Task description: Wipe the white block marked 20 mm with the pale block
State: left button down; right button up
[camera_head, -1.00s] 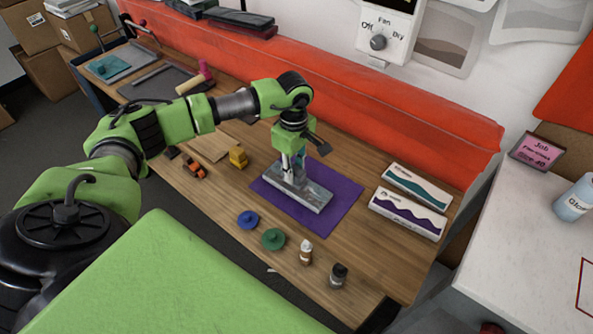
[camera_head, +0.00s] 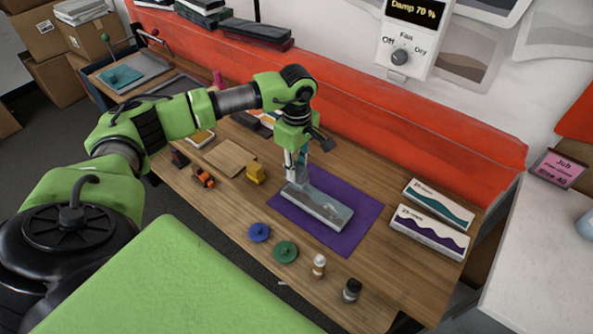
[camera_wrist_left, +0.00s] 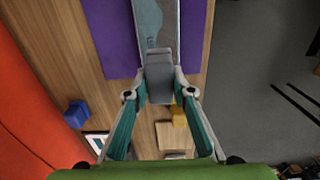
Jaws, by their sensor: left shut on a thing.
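My left gripper (camera_head: 297,181) is shut on a small grey block (camera_wrist_left: 158,75), which I take to be the pale block. It holds the block at the left end of a long grey slab (camera_head: 326,208); whether they touch is unclear. The slab lies on a purple mat (camera_head: 364,209) and has a pale and teal patch on top, seen in the left wrist view (camera_wrist_left: 149,22). Two white boxes, one with a teal wave (camera_head: 440,200) and one with a purple wave (camera_head: 425,234), lie right of the mat. I cannot read a 20 mm mark on anything. My right gripper is not in view.
A yellow block (camera_head: 256,172), a wooden board (camera_head: 230,158), blue disc (camera_head: 259,232), green disc (camera_head: 285,251) and two small bottles (camera_head: 319,265) (camera_head: 352,290) stand around the mat. A red padded strip (camera_head: 400,105) bounds the back. A wall unit (camera_head: 408,40) reads Damp 70 %.

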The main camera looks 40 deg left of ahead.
aim_at(297, 166)
pick_arm(q)
jog(key=shift+d+r, duration=0.1)
jog(key=shift+r, duration=0.65)
jog(key=shift+r+p, duration=0.6)
jog(key=shift+r, duration=0.1)
jog(key=shift+a+r+p, duration=0.2)
jog(key=shift+r+p, duration=0.15)
jog(key=shift+r, duration=0.6)
jog(key=shift+d, duration=0.1)
